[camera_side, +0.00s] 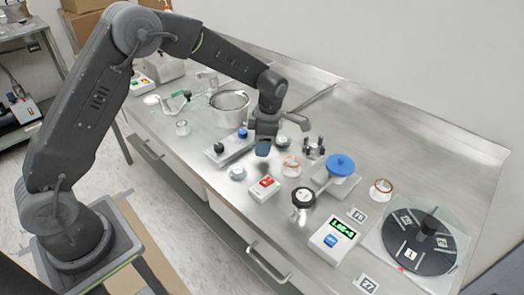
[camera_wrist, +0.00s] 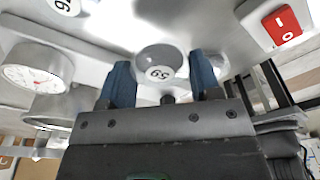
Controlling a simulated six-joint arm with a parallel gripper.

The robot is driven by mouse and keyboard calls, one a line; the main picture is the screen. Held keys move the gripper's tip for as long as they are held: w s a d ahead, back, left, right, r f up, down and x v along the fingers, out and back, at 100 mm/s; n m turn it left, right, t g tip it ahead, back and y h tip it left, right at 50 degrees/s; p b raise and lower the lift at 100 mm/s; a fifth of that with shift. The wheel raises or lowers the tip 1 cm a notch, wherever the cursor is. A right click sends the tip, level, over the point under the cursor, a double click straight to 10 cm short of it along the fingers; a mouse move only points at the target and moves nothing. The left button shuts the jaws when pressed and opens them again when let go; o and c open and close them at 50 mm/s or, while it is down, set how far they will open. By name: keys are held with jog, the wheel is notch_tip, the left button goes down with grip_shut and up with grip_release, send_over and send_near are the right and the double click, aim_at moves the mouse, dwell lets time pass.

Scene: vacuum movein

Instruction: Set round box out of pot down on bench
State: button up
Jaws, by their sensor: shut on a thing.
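My gripper (camera_side: 262,149) is above the front part of the steel bench (camera_side: 345,120), to the right of the pot and clear of it. In the wrist view, my gripper (camera_wrist: 160,70) has its two blue fingers on either side of a grey round box (camera_wrist: 160,57) with a white number label, and is shut on it. The side view does not show the box clearly behind the fingers. The metal pot (camera_side: 230,107) stands open on the bench at the back left. I cannot tell whether the box touches the bench.
A red-switch box (camera_side: 264,188), a small round glass-like piece (camera_side: 237,173), an orange-rimmed jar (camera_side: 291,165) and a dial gauge (camera_side: 303,197) stand close by. A black-knobbed block (camera_side: 219,148) is to the left. A blue-handled valve (camera_side: 340,165) and a black disc (camera_side: 420,242) are farther right.

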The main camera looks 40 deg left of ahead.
aim_at(262, 159)
jog(key=shift+f, duration=1.7)
jog(key=shift+f, duration=0.15)
jog(key=o, duration=0.9)
